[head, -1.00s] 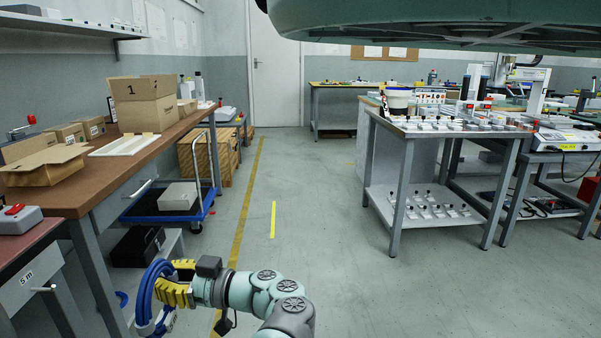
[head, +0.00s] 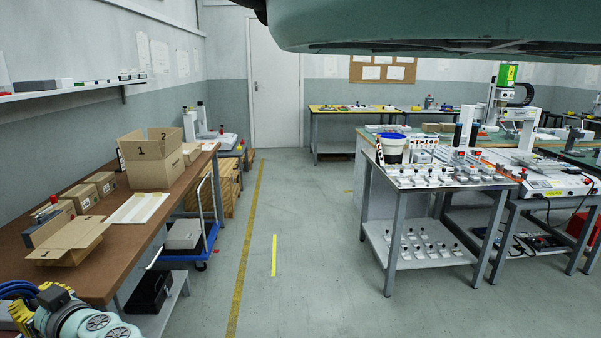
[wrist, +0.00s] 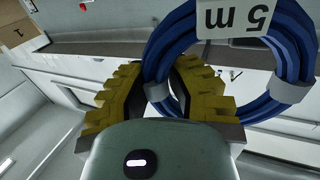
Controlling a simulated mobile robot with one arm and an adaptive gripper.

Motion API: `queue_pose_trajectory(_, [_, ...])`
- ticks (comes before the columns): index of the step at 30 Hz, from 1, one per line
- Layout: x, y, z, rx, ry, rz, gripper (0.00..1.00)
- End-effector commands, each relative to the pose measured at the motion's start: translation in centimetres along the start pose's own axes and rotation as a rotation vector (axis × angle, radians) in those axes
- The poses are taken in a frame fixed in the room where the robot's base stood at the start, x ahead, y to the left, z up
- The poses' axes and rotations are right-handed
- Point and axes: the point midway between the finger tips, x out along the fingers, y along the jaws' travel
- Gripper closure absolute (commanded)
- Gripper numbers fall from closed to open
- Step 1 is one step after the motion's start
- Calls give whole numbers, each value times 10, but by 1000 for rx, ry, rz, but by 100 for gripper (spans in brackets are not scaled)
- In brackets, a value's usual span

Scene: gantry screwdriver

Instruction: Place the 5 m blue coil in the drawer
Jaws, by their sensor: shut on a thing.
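The blue coil (wrist: 165,42) carries a white tag reading "5 m" and has grey ties around it. My gripper (wrist: 158,85), with yellow stepped fingers, is shut on the near side of the coil, which stands up between them. In the head view my gripper (head: 42,303) is at the lower left corner by the brown workbench, and part of the coil (head: 17,289) shows at the left edge. The drawer front marked "5 m" is out of the head view now, and I cannot make it out in the wrist view.
The floor aisle (head: 300,240) is clear up to the grey parts table (head: 440,258).

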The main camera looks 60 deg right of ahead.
Motion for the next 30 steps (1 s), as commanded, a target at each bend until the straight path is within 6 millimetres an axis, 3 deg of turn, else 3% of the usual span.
queue_pose_trajectory(1, [5,-14,-28,0,-1,1,100])
queue_pose_trajectory(12, [15,-62,-125,6,1,131,100])
queue_pose_trajectory(18, [10,-81,-169,7,2,204,100])
queue_pose_trajectory(24, [0,-95,-196,6,-2,256,100])
queue_pose_trajectory(30, [-8,-96,-241,0,2,259,100])
